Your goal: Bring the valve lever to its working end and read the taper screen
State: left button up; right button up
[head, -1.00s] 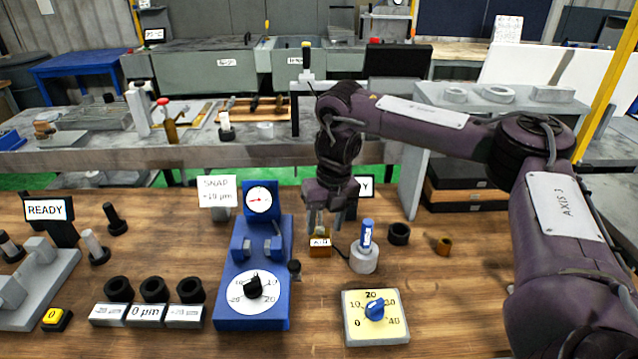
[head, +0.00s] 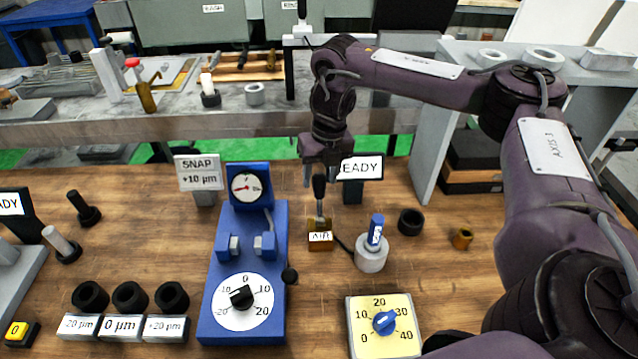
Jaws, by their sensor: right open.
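The air valve is a small brass block labelled AIR (head: 320,238) on the wooden bench, and its black lever (head: 319,188) stands about upright on it. My right gripper (head: 320,177) is open, pointing down at the lever's top; I cannot tell whether its fingers touch the lever. A screen reading READY (head: 362,168) stands behind the valve, its left edge hidden by the right gripper. Another screen (head: 10,204) at the left edge shows the end of a word, "ADY". I cannot tell which is the taper screen. My left gripper is not in view.
Left of the valve stands a blue gauge fixture (head: 214,318) with a dial, and a SNAP +10 µm sign (head: 200,173). A blue-handled plug in a white holder (head: 371,257) stands close right of the valve. A yellow knob plate (head: 400,339) is in front.

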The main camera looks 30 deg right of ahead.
aim_at(320, 197)
jog(key=shift+w+f+p, duration=0.15)
jog(key=shift+f+p, duration=0.05)
jog(key=shift+f, duration=0.55)
jog(key=shift+w+f+p, duration=0.1)
jog(key=shift+f+p, duration=0.05)
jog(key=shift+f, duration=0.6)
jog(key=shift+a, duration=0.1)
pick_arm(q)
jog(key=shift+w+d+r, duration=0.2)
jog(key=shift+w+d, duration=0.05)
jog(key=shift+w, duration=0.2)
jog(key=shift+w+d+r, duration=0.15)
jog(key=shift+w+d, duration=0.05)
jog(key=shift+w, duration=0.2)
pick_arm(e)
grip_shut()
